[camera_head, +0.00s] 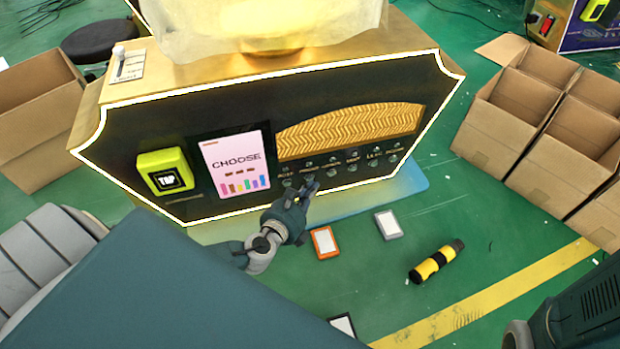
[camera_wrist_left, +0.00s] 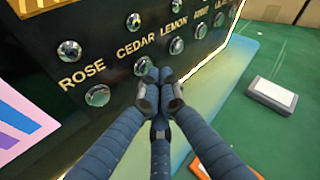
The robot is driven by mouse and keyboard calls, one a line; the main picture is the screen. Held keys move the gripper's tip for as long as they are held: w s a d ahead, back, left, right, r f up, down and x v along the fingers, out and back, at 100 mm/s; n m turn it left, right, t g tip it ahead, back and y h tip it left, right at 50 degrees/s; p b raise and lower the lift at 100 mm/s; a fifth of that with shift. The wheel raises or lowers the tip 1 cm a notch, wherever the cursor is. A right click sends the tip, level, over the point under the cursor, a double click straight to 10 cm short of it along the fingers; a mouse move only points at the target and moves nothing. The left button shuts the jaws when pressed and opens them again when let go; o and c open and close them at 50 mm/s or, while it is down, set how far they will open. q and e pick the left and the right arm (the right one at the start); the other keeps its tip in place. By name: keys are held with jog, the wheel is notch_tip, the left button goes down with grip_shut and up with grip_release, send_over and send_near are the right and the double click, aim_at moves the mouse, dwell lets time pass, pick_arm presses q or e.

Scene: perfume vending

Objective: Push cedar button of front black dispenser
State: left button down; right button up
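The black dispenser (camera_head: 120,135) stands ahead with a gold case and a lit white edge. Its row of round silver buttons with gold labels shows in the left wrist view: ROSE, CEDAR, LEMON and others further right. A silver knob sits above the CEDAR label (camera_wrist_left: 133,22). The cedar button (camera_wrist_left: 142,65) below that label is partly covered by my fingertips. My left gripper (camera_head: 311,187) is at the lower button row; in the left wrist view its fingertips (camera_wrist_left: 158,76) are together and empty, right at the cedar button. I cannot tell whether they touch it.
A pink CHOOSE screen (camera_head: 236,163) and a yellow TAP reader (camera_head: 164,172) are left of the buttons. An orange-framed card (camera_head: 324,242), a grey one (camera_head: 389,224) and a yellow-black cylinder (camera_head: 436,262) lie on the green floor. Cardboard boxes (camera_head: 500,135) stand at right.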

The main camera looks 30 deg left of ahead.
pick_arm(q)
jog(key=shift+w+a, duration=0.35)
dwell(0.9)
jog(key=shift+s+d, duration=0.6)
jog(key=shift+d, duration=0.05)
jog(key=shift+s+d+p, duration=0.6)
jog(key=shift+s+d, duration=1.15)
jog(key=shift+d, duration=0.05)
